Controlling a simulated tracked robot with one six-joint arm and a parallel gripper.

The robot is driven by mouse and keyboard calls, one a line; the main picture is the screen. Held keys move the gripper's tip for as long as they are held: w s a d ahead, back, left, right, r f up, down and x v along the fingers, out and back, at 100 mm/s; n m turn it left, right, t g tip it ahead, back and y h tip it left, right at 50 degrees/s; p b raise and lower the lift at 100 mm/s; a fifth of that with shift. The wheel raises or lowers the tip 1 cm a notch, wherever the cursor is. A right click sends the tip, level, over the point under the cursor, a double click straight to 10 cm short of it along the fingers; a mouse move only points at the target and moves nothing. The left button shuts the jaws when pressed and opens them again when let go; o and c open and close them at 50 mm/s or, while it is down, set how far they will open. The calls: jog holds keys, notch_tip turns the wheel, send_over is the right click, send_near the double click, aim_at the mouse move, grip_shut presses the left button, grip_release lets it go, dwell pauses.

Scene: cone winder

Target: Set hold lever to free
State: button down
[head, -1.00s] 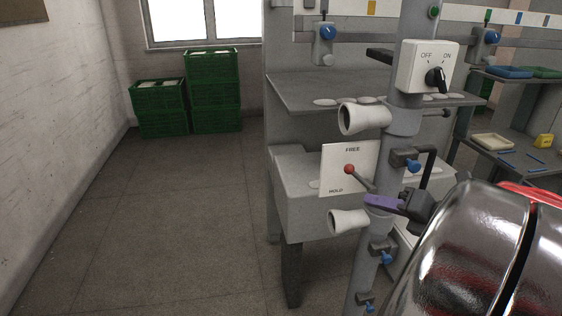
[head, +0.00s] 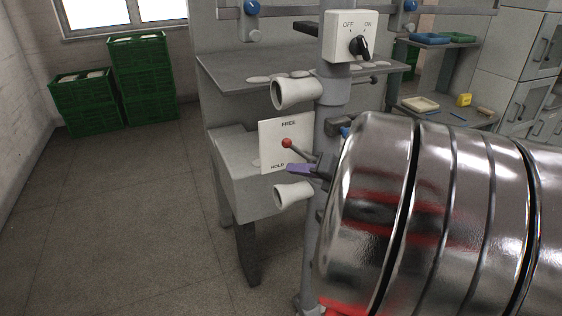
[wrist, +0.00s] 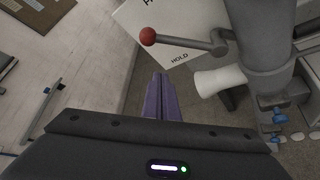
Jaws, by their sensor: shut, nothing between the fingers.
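The hold lever (head: 287,143) has a red ball knob on a grey rod, in front of a white plate (head: 269,151) marked FREE at top and HOLD at bottom. The knob shows about midway between the words in the head view. My gripper (head: 291,168) has purple fingers, shut and empty, just below the knob and rod in the head view. In the wrist view the fingertips (wrist: 160,78) point toward the plate, and the lever knob (wrist: 148,36) shows beyond them. A gap shows between fingers and lever. My silver arm hides the area to the right.
A white OFF/ON switch box (head: 350,37) sits on the grey post above the lever. White cones stick out above (head: 295,92) and below (head: 293,195) it. Green crates (head: 142,75) stand at the back left. The floor at left is clear.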

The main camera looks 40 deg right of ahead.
aim_at(299, 152)
jog(key=shift+w+d+r, duration=0.4)
jog(key=shift+w+d, duration=0.25)
jog(key=shift+w, duration=0.2)
jog(key=shift+w+d+r, duration=0.35)
jog(key=shift+w+d, duration=0.25)
jog(key=shift+w, duration=0.25)
jog(key=shift+w+a, duration=0.1)
jog(key=shift+r, duration=0.1)
